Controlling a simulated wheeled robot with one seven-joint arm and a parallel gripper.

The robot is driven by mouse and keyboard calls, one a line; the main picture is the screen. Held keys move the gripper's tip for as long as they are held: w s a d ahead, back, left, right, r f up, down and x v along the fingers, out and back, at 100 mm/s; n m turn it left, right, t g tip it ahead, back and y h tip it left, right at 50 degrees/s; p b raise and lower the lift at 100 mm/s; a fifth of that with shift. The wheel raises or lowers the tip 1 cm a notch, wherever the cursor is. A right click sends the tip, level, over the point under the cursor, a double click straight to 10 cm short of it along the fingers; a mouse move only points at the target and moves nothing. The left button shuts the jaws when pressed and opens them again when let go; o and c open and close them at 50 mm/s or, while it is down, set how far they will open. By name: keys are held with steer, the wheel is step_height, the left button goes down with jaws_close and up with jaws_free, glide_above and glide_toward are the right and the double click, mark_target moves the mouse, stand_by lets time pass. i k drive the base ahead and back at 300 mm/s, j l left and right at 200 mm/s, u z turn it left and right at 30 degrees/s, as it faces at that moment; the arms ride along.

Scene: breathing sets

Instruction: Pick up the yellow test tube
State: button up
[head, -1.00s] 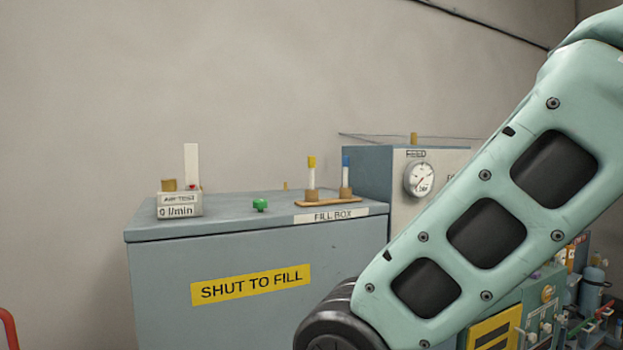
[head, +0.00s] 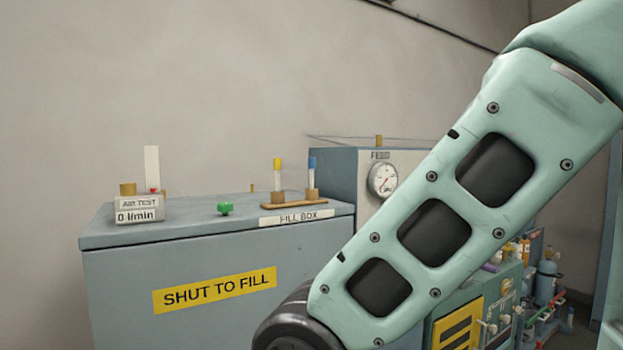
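The yellow-capped test tube (head: 278,174) stands upright in a round brown holder on a small wooden base (head: 293,203). This base rests on top of the grey-blue fill box (head: 125,236), towards its right end. A blue-capped test tube (head: 312,173) stands upright in a second holder just to its right. My arm crosses the right side of the head view, in front of the box. My gripper is out of the picture, so its state and any contents are hidden.
An air test meter (head: 140,209) reading 0 l/min and a green knob (head: 225,209) sit left of the tubes on the box. A feed cabinet with a gauge (head: 382,179) stands behind to the right. Coloured bottles and equipment (head: 545,281) fill the far right.

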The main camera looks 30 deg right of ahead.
mark_target(278, 162)
steer(key=i+j, duration=0.25)
steer(key=j, duration=0.15)
steer(key=i+j, duration=0.55)
steer(key=j, duration=0.25)
